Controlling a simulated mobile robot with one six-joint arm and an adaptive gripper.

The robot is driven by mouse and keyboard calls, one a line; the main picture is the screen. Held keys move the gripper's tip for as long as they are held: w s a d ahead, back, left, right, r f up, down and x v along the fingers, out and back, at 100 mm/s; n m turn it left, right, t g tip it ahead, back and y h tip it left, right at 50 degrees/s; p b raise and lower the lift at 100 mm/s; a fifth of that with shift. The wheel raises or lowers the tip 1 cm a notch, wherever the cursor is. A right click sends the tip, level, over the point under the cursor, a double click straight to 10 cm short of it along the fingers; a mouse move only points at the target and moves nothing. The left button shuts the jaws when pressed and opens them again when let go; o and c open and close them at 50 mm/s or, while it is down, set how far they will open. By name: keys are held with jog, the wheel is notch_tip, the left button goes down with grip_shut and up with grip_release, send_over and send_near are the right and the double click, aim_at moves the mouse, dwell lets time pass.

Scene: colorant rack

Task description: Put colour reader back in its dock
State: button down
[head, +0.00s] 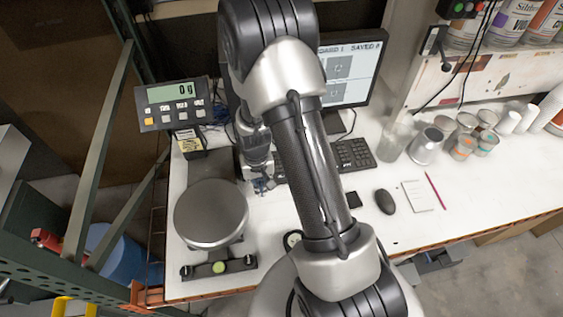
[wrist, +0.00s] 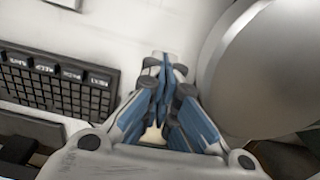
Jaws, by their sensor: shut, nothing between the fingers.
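My gripper (head: 262,185) is above the white bench, between the scale pan and the keyboard. In the wrist view my gripper (wrist: 162,62) is shut and empty, its blue-sided fingers together over bare white surface. I cannot clearly make out the colour reader or its dock. A small dark block with a yellow label (head: 190,143) stands below the scale display; I cannot tell whether it is either one. A small black object (head: 354,200) lies left of the mouse, partly beside my arm, and is too small to identify.
The scale's round steel pan (head: 211,213) is left of my gripper; its display (head: 172,104) reads 0 g. The keyboard (head: 354,154), mouse (head: 385,201), notepad (head: 416,195) and several cups (head: 463,146) are to the right. A monitor (head: 350,72) stands behind my arm.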

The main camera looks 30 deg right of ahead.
jog(key=w+f, duration=0.1)
jog(key=w, duration=0.1)
jog(key=w+d+f, duration=0.1)
jog(key=shift+w+d+f, duration=0.2)
jog(key=shift+w, duration=0.2)
jog(key=shift+w+d+b, duration=0.2)
jog(key=shift+w, duration=0.35)
jog(key=shift+w+d+b, duration=0.2)
jog(key=shift+w, duration=0.3)
